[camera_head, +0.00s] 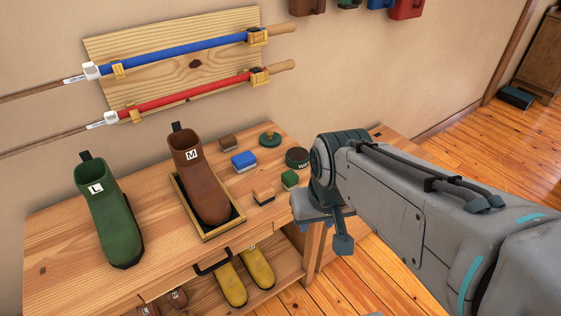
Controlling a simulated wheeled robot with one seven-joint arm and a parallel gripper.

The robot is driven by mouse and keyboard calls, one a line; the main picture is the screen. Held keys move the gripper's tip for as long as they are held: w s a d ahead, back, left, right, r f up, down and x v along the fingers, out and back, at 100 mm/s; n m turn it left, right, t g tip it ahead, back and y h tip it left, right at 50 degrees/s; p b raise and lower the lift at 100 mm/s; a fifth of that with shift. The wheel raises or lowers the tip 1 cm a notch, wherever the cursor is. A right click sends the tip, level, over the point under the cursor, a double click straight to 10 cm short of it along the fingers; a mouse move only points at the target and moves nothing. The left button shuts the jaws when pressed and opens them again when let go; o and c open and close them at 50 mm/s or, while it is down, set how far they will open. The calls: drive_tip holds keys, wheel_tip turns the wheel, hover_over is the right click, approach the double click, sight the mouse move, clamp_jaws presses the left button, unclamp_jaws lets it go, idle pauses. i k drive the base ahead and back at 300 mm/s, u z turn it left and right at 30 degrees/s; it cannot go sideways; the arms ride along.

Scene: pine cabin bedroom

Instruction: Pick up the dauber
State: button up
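I cannot tell for sure which small item on the wooden bench (60,262) is the dauber. Near the bench's right end are a brown block brush (228,142), a blue block (244,160), a tan block with a dark part (263,196) and a small green block (290,179). A green round piece with a small knob (270,138) lies behind them, beside a dark round tin (297,157). My gripper (327,226) points down by the bench's right front corner, apart from these items. One finger shows clearly; its opening is hidden, and I see nothing held.
A green boot (105,215) marked L stands on the left. A brown boot (197,180) marked M stands in a shallow wooden tray (210,234). Yellow boots (230,285) sit on the shelf below. Blue and red rods (190,48) hang on a wall board.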

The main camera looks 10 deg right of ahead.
sight(290, 180)
drive_tip(key=k, duration=0.4)
drive_tip(key=u, duration=0.75)
drive_tip(key=i, duration=0.8)
drive_tip(key=z, duration=1.75)
